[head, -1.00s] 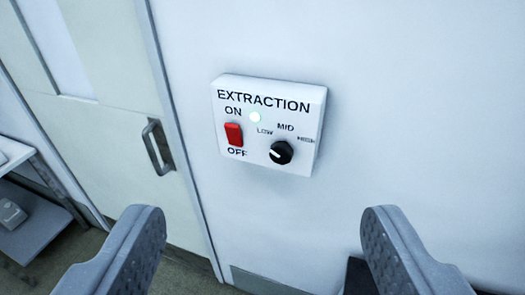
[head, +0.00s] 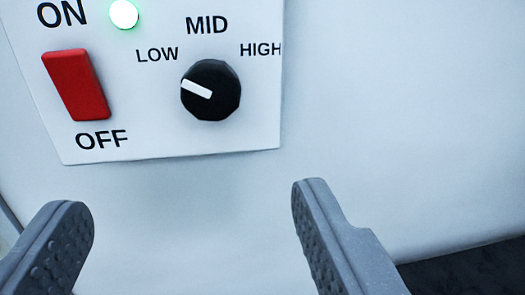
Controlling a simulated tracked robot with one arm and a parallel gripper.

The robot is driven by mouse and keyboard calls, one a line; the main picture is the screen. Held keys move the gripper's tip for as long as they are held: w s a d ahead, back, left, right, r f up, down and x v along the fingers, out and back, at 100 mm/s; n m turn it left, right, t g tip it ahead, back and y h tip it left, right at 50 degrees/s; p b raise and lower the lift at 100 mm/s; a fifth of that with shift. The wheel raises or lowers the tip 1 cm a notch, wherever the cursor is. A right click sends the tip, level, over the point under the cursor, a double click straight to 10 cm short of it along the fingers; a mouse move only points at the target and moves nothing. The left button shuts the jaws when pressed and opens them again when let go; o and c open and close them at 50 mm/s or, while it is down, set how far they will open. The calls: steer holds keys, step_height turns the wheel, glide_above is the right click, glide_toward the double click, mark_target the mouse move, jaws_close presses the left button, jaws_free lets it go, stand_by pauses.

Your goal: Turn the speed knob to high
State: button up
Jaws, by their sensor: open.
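I see no contact with the knob.
A red ON/OFF rocker switch (head: 76,85) is left of the knob, with a lit green lamp (head: 124,13) above it. A dark area shows at the lower right.

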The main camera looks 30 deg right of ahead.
glide_toward(211, 100)
steer(key=x, duration=0.7)
steer(key=shift+w+f, duration=0.1)
steer(key=shift+w, duration=0.15)
steer(key=shift+w+d, duration=0.2)
steer(key=shift+w, duration=0.25)
